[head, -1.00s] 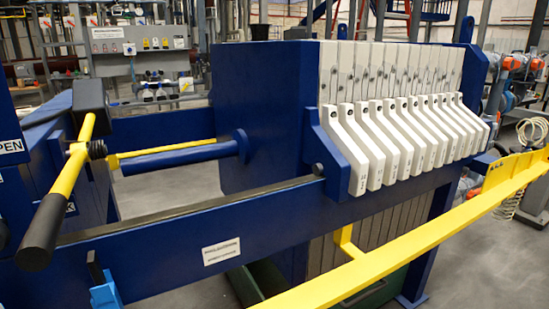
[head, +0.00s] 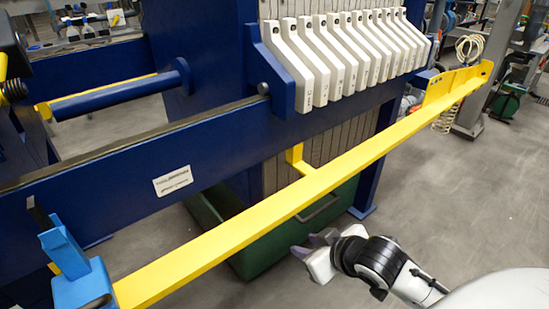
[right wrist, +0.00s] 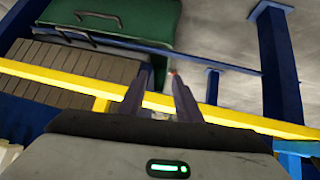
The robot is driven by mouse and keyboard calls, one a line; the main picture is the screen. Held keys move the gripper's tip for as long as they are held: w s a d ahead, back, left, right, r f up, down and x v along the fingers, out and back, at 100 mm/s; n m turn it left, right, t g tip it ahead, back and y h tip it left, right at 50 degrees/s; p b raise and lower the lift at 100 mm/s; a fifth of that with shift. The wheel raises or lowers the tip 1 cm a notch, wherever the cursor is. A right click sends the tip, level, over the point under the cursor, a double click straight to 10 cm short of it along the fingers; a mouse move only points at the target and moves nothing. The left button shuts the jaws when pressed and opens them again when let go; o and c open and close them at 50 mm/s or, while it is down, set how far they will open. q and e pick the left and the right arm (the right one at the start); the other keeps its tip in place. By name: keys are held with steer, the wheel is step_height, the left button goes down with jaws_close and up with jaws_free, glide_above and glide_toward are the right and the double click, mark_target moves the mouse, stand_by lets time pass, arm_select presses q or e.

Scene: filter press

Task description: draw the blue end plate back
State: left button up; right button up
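The blue end plate (head: 205,60) stands upright against the near end of the row of white-handled filter plates (head: 350,55). A blue rod (head: 120,97) runs from its left face, and its blue side bracket (head: 272,65) rests at the side rail beside the first white handle. No gap shows between plate and pack. My right gripper (head: 312,244) is low at the bottom centre, below and in front of the yellow bar, apart from the end plate. In the right wrist view its two fingers (right wrist: 158,80) are spread with nothing between them. My left gripper is not in view.
A long yellow bar (head: 235,227) crosses in front of the press, with a light blue block (head: 75,272) at its left end. A blue side rail (head: 110,180) lies behind it. A green tray (head: 265,252) sits under the plates.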

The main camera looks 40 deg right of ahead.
steer(key=w+d+r+t, duration=0.5)
steer(key=w+d+r, duration=0.2)
steer(key=w+r, duration=0.45)
steer(key=t+y, duration=0.2)
steer(key=t, duration=0.2)
glide_toward(275, 82)
steer(key=shift+w+d+f, duration=0.15)
steer(key=shift+w+d, duration=0.25)
steer(key=shift+w, duration=0.15)
steer(key=shift+w+d+f, duration=0.2)
steer(key=shift+w+d, duration=0.2)
steer(key=shift+w, duration=0.15)
steer(key=shift+w+a+p, duration=0.2)
steer(key=shift+w+p, duration=0.15)
steer(key=shift+w, duration=2.15)
steer(key=shift+w+a+p, duration=0.2)
steer(key=shift+w+p, duration=0.1)
steer(key=shift+w, duration=2.2)
steer(key=shift+f, duration=0.1)
jaws_close()
